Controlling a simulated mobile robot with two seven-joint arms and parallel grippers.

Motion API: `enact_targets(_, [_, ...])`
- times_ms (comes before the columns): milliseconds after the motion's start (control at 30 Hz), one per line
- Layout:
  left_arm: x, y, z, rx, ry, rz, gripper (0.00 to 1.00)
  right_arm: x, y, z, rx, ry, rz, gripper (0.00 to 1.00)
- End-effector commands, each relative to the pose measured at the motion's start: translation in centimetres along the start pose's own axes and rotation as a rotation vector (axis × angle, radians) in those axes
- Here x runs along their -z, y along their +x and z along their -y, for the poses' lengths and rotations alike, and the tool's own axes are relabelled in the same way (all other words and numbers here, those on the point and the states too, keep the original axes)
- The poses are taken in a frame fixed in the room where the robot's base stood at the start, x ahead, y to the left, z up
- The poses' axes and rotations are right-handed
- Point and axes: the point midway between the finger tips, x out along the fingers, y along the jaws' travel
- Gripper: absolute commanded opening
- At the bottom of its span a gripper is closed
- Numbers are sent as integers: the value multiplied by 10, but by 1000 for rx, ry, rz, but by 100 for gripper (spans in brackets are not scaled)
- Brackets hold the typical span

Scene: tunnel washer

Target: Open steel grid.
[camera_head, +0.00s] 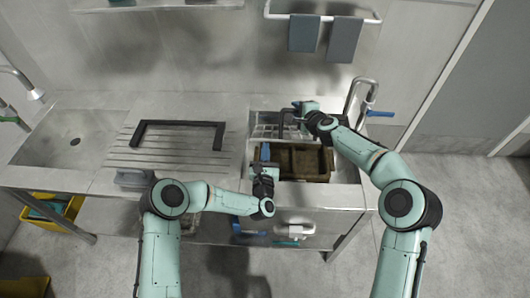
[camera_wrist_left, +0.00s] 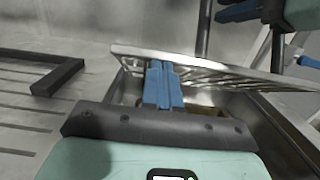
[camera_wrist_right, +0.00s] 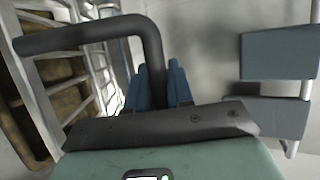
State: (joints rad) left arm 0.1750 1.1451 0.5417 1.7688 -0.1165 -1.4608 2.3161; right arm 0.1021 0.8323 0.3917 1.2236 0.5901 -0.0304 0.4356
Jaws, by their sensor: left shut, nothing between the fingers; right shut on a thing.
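The steel grid (camera_head: 266,128) is raised and tilted at the back of the sink bay, above a brown crate (camera_head: 315,178). Its upper edge and bars also show in the left wrist view (camera_wrist_left: 215,72), and its bars in the right wrist view (camera_wrist_right: 88,72). My right gripper (camera_head: 297,105) is shut on a black bar handle (camera_wrist_right: 85,34) at the grid; the exact contact is partly hidden. My left gripper (camera_head: 265,150) is shut and empty over the front left of the bay. Its blue fingers (camera_wrist_left: 163,85) overlap the grid in view; I cannot tell whether they touch.
A ribbed drainboard (camera_head: 165,160) with a black U-shaped handle (camera_head: 180,124) lies left of the bay. An empty sink (camera_head: 60,145) is at far left. A tap (camera_head: 358,95) stands at the right, near my right arm. Two grey cloths (camera_head: 304,33) hang behind.

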Motion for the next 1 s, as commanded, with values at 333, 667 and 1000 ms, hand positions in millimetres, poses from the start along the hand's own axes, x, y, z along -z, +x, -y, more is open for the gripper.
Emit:
enact_targets(333, [-18, 10, -3, -11, -4, 39, 0, -5, 1, -7, -18, 2, 17, 42])
enact_targets(667, [-17, 9, -3, -12, -3, 40, 0, -4, -2, -7, -18, 3, 14, 42])
enact_targets(1000, [-17, 9, -4, -13, -3, 38, 0, 0, -55, -5, -15, 3, 7, 42])
